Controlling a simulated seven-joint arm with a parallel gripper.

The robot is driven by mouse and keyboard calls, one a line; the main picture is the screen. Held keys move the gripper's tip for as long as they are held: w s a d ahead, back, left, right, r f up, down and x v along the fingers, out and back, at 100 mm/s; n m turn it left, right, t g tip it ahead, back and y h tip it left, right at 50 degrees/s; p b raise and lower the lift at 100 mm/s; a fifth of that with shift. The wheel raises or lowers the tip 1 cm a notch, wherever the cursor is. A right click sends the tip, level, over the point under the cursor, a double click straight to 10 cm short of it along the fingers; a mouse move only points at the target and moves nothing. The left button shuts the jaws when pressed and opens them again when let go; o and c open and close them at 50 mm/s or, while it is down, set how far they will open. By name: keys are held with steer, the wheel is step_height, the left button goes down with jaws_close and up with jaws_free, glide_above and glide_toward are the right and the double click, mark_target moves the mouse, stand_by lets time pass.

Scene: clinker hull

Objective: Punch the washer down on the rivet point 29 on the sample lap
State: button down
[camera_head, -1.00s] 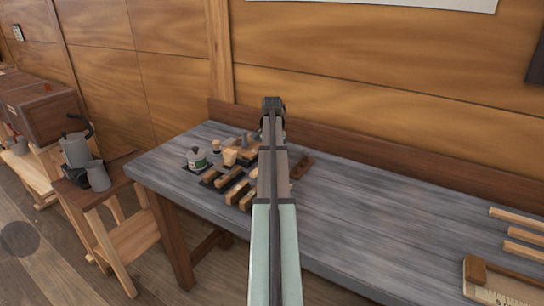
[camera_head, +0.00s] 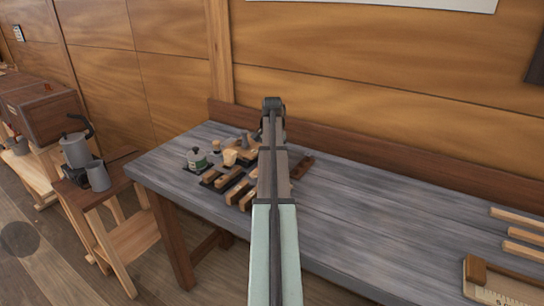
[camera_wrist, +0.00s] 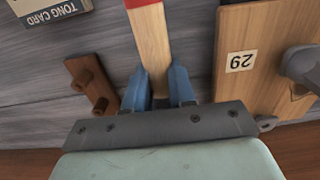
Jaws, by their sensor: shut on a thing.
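My gripper (camera_wrist: 158,92) has blue fingers shut on a pale wooden handle (camera_wrist: 152,50) with a red band at the picture's top. The handle's far end is out of view. The sample lap (camera_wrist: 262,70), a wooden board labelled 29, lies to the right of my gripper in the wrist view, apart from the handle. A grey metal piece (camera_wrist: 302,66) covers part of its right side. I cannot make out the washer or rivet point. In the head view my arm hides the gripper and held tool.
A dark wooden rest with pegs (camera_wrist: 90,86) lies left of the handle. A tong card box (camera_wrist: 50,8) is at upper left. In the head view, wooden blocks (camera_head: 228,178) and a small tin (camera_head: 196,159) crowd the bench's left part.

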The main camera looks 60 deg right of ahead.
steer(key=shift+r, duration=0.1)
steer(key=shift+r, duration=0.35)
steer(key=shift+r, duration=0.15)
stand_by(0.4)
steer(key=shift+r, duration=3.95)
steer(key=c, duration=1.5)
jaws_free()
jaws_close()
